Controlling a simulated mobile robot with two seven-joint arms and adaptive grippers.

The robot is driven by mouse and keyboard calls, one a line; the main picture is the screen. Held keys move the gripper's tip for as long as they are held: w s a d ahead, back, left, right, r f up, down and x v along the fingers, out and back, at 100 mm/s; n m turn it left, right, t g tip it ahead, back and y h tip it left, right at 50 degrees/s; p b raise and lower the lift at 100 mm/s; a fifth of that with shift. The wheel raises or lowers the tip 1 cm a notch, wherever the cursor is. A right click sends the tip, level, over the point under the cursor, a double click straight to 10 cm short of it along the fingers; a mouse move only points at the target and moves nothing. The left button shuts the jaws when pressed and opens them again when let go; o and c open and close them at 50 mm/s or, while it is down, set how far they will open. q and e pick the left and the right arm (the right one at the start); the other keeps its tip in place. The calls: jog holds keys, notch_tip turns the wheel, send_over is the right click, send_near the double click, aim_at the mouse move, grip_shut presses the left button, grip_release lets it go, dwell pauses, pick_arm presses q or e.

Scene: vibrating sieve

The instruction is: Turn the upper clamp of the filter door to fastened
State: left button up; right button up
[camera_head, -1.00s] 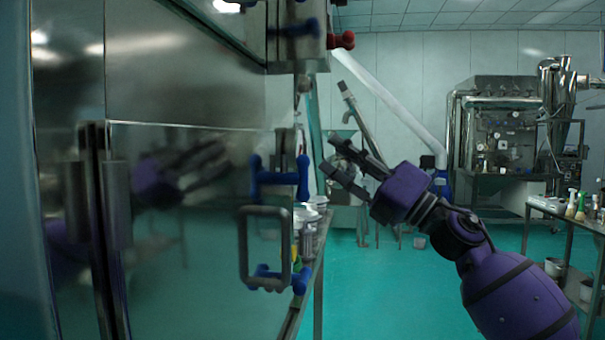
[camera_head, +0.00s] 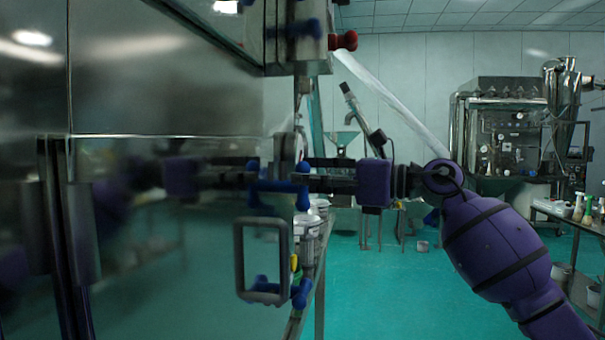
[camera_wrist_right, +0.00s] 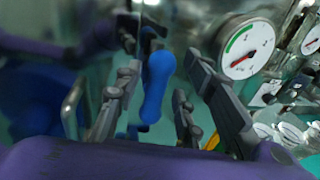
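The filter door (camera_head: 180,230) is the shiny steel panel at the left of the head view, with a grey loop handle (camera_head: 239,262). Its upper clamp (camera_head: 278,186) is blue and sits above that handle, at the door's right edge. My right gripper (camera_head: 308,175) points left at the upper clamp, its fingertips at the clamp's right end. In the right wrist view the fingers are apart on either side of the blue clamp knob (camera_wrist_right: 157,82), with gaps visible; whether they touch it is unclear. My left gripper is not in view.
A lower blue clamp (camera_head: 300,293) sits below the handle. A red-knobbed clamp (camera_head: 343,41) is on the housing above. A pressure gauge (camera_wrist_right: 246,48) shows beside the fingers. A bench with containers (camera_head: 308,225) stands behind the door edge. Green floor (camera_head: 400,290) is open.

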jog(key=shift+x, duration=0.75)
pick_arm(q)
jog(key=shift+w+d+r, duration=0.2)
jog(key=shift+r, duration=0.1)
pick_arm(e)
jog(key=shift+a, duration=0.15)
grip_shut()
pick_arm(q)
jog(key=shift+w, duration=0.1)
